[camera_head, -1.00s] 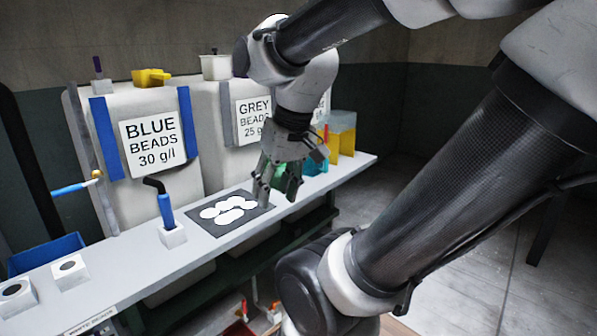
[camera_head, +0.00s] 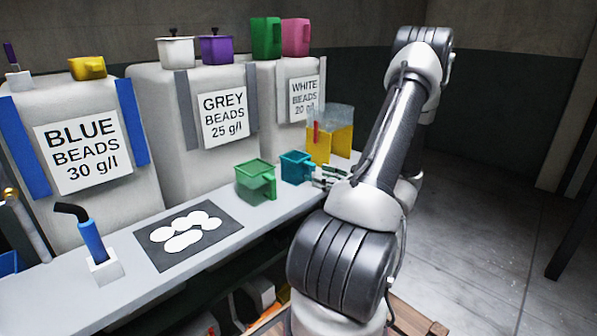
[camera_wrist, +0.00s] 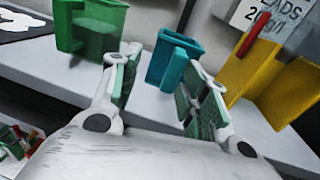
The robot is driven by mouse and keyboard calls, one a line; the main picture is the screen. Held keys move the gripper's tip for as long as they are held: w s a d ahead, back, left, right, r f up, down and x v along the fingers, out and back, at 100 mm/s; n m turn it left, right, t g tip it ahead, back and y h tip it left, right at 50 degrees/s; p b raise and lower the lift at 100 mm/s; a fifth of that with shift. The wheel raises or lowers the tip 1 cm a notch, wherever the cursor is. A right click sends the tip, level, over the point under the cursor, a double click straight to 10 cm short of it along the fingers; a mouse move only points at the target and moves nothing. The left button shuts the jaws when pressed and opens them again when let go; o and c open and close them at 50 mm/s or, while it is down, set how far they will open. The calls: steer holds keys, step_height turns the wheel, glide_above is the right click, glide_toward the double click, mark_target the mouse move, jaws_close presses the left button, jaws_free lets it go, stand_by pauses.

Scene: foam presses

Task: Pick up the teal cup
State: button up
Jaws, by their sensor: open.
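The teal cup (camera_head: 296,166) stands upright on the grey bench shelf, between a green cup and a yellow container. In the wrist view the teal cup (camera_wrist: 170,62) is just ahead of my gripper, its handle side facing me. My gripper (camera_head: 330,177) is open and empty, to the right of the cup in the head view and partly hidden by my arm. In the wrist view the fingers of my gripper (camera_wrist: 162,80) point towards the cup, which lies beyond and between the fingertips. I cannot tell whether the right finger touches it.
The green cup (camera_head: 255,182) stands close left of the teal cup. The yellow-and-clear container (camera_head: 338,143) with a red handle stands close right. A dark mat (camera_head: 150,240) with white discs lies further left. Large labelled bead bins (camera_head: 216,85) line the back.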

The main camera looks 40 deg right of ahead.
mark_target(300, 170)
steer(key=shift+m+h, duration=0.6)
steer(key=shift+m, duration=0.1)
steer(key=w, duration=0.4)
steer(key=w+d+f, duration=0.1)
steer(key=w, duration=0.2)
jaws_close()
